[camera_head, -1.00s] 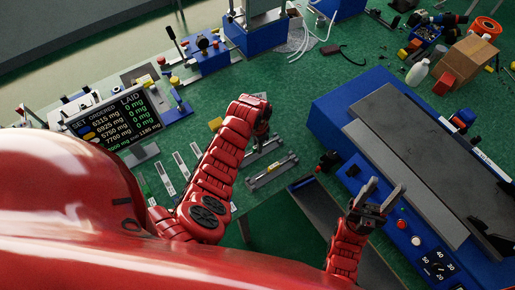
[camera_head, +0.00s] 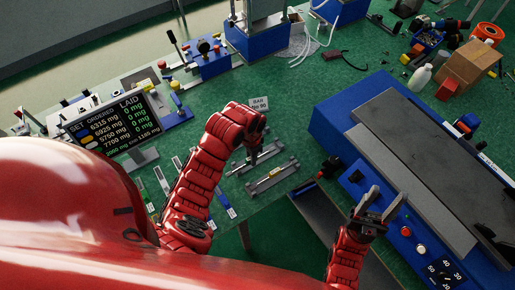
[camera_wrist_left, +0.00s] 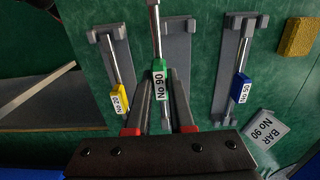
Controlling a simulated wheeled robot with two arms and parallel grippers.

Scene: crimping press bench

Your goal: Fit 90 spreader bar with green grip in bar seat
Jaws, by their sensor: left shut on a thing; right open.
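The No 90 spreader bar with green grip (camera_wrist_left: 160,80) is held between the fingers of my left gripper (camera_wrist_left: 158,112), which is shut on it. Its metal rod points away, up the left wrist view. A grey bar seat (camera_wrist_left: 177,50) lies behind and slightly right of the bar; the bar looks above it, though contact is hard to judge. In the head view my left gripper (camera_head: 258,147) is over the seats on the green bench, and the bar is mostly hidden there. My right gripper (camera_head: 378,207) is open and empty beside the blue machine.
A yellow-grip No 20 bar (camera_wrist_left: 119,99) and a blue-grip bar (camera_wrist_left: 240,87) lie in grey seats on either side. A BAR No 90 card (camera_wrist_left: 267,130) lies right of them. The blue machine (camera_head: 335,115) stands to the right in the head view.

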